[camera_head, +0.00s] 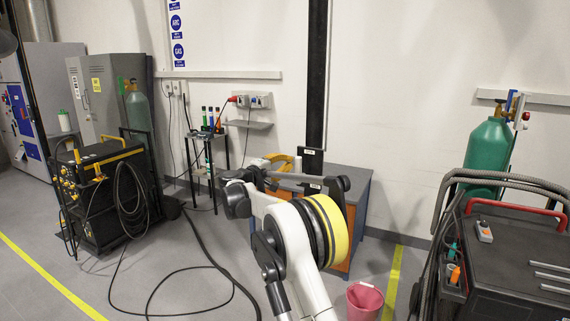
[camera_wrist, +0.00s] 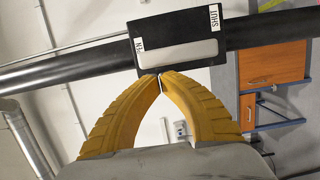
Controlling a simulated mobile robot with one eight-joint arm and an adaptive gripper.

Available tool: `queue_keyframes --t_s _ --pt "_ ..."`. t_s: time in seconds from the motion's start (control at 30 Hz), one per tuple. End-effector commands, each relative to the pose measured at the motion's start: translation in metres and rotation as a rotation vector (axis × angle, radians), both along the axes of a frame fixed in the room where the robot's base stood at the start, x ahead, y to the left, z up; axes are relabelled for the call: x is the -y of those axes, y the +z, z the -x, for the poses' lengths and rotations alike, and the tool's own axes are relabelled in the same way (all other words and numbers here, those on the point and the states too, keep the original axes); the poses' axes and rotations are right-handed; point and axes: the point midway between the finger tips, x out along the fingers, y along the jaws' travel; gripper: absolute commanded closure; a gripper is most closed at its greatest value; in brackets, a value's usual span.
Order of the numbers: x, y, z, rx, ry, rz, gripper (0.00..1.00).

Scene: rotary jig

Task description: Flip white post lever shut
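The black post (camera_wrist: 90,66) runs across the wrist view and stands upright at the wall in the head view (camera_head: 317,75). It carries a black box (camera_wrist: 165,24) with a pale grey-white lever plate (camera_wrist: 180,53) lying along it. A "SHUT" label (camera_wrist: 214,17) is at the box's right end; a label at the left end is partly covered. My gripper (camera_wrist: 160,76) has yellow fingers whose tips come together at the box's lower edge, just under the lever's left part. Nothing is visible between them. Contact with the lever cannot be told. In the head view my arm partly hides the gripper.
A grey-topped cabinet (camera_head: 348,178) with orange doors stands by the post. A pink bucket (camera_head: 365,299) is on the floor nearby. A dark cart (camera_head: 520,250) and green cylinder (camera_head: 488,150) are at right. A welding machine (camera_head: 100,190) and loose cables are at left.

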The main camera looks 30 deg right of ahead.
Motion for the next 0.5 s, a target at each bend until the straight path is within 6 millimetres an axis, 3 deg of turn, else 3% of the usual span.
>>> queue_keyframes --t_s 0.5 --pt "0.0024 0.0021 0.0031 0.044 0.0 -0.035 1.0"
